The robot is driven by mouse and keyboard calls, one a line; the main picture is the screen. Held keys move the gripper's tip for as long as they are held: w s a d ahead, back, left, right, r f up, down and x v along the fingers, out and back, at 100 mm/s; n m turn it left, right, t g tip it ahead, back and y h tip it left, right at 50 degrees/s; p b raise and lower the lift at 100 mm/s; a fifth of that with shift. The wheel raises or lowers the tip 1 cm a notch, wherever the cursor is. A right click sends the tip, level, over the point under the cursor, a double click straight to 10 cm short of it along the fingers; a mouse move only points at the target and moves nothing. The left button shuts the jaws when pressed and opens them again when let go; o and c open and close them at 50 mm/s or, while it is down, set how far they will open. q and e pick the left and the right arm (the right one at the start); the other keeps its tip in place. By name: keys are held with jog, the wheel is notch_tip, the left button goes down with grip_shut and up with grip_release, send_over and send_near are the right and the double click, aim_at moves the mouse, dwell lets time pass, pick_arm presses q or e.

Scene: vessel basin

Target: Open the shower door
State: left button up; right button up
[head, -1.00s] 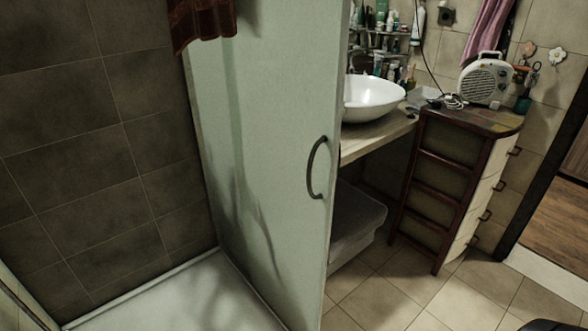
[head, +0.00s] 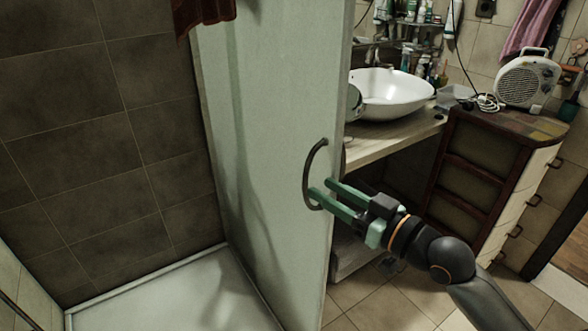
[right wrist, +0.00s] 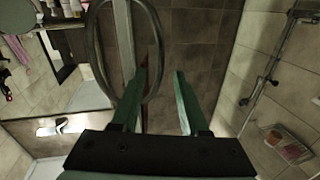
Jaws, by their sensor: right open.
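The shower door (head: 262,120) is a tall pale, frosted panel in the middle of the head view. A dark curved handle (head: 307,168) is on its face near the right edge. My right gripper (head: 321,188) is open, with its green fingertips at the lower part of the handle. In the right wrist view, the handle (right wrist: 97,55) is a large dark loop. Its right side appears to lie between the tips of my right gripper (right wrist: 161,80); I cannot tell whether they touch. My left gripper is not in view.
A white shower tray (head: 175,295) lies left of the door, beside dark tiled walls (head: 80,130). Right of the door are a white basin (head: 390,92) on a counter and a wooden drawer cabinet (head: 490,165). Tiled floor (head: 370,300) is clear below the arm.

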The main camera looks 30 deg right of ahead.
jog(key=p+x, duration=0.1)
jog(key=x, duration=0.7)
jog(key=shift+w+a, duration=0.2)
jog(key=shift+w, duration=0.15)
grip_shut()
dwell(1.1)
